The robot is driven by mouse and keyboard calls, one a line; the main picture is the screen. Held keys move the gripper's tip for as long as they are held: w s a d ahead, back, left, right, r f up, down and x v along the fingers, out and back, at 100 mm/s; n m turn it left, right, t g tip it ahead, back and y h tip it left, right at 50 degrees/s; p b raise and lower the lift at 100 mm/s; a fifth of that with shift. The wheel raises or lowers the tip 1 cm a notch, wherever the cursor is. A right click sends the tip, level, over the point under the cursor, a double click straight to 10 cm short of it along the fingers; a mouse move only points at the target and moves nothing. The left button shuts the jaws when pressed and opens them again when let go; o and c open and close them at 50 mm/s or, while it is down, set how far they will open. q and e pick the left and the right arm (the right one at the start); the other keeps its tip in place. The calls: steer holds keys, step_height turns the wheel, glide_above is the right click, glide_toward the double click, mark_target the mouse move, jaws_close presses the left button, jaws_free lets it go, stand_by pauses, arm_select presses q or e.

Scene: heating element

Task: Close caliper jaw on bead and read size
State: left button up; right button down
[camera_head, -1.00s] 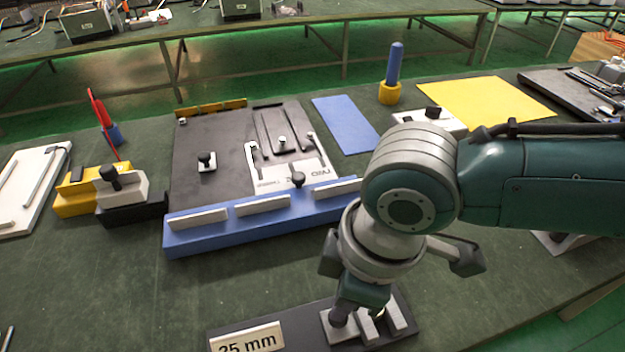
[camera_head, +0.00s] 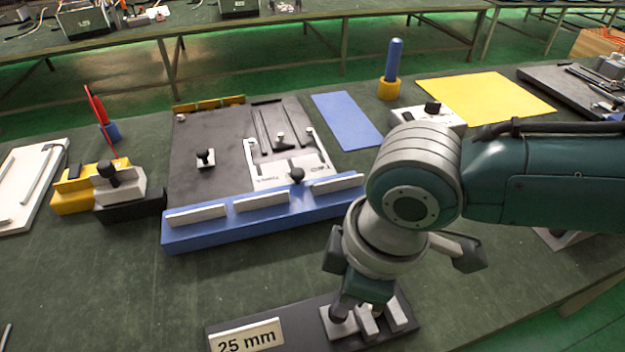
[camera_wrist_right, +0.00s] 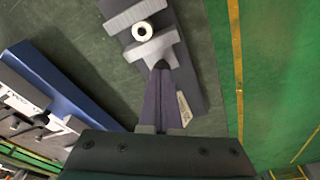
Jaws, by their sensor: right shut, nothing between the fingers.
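The caliper is a dark base (camera_head: 300,318) with a "25 mm" label (camera_head: 247,338) at the front of the table. Grey jaw blocks (camera_head: 396,312) stand at its right end. In the right wrist view, the pale ring-shaped bead (camera_wrist_right: 142,31) sits between the far jaw (camera_wrist_right: 130,15) and the near jaw (camera_wrist_right: 160,48). Any gap beside the bead is too small to judge. My right gripper (camera_head: 350,307) is shut and empty at the grey blocks. In the wrist view its fingertips (camera_wrist_right: 161,72) are at the near jaw's back; contact is unclear. My left gripper is out of view.
A black plate with a blue front rail (camera_head: 262,232) stands behind the caliper. Yellow and black blocks (camera_head: 85,190) are at left. A blue peg in a yellow ring (camera_head: 390,90) and a yellow mat (camera_head: 485,100) are further back.

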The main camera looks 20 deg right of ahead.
steer(key=shift+d+f, duration=0.1)
steer(key=shift+d, duration=0.55)
steer(key=shift+d, duration=0.65)
steer(key=shift+d, duration=0.35)
stand_by(0.4)
steer(key=shift+d+p, duration=0.3)
steer(key=shift+d, duration=0.35)
steer(key=shift+d+f, duration=0.1)
steer(key=shift+d, duration=0.6)
stand_by(0.4)
steer(key=shift+w+d, duration=0.1)
steer(key=shift+d, duration=0.2)
stand_by(0.3)
stand_by(0.9)
